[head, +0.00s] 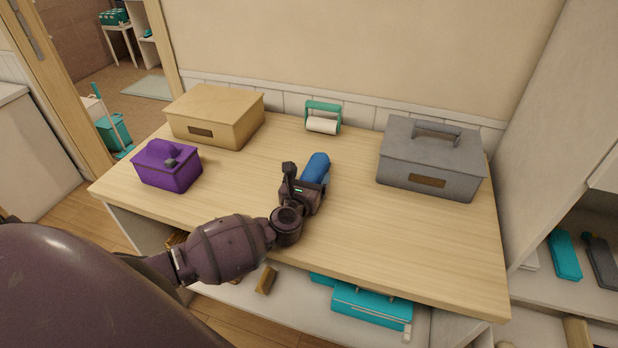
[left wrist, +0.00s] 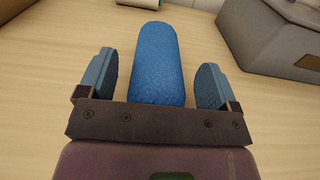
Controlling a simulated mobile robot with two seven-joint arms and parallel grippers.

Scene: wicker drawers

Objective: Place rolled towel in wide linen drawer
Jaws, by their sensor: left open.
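A blue rolled towel (head: 316,166) lies on the wooden table, near its middle. In the left wrist view the towel (left wrist: 156,62) lies lengthwise between the two fingers of my left gripper (left wrist: 160,82), with a gap on each side. My left gripper (head: 312,182) is open at the near end of the towel in the head view and partly hides it. My right gripper is not in view. I cannot make out a wide linen drawer for certain in either view.
On the table stand a tan box (head: 213,112), a purple box (head: 167,166), a grey handled box (head: 431,160) and a green holder with a white roll (head: 323,118). The table's front right is clear. Teal items (head: 370,305) lie on a shelf below.

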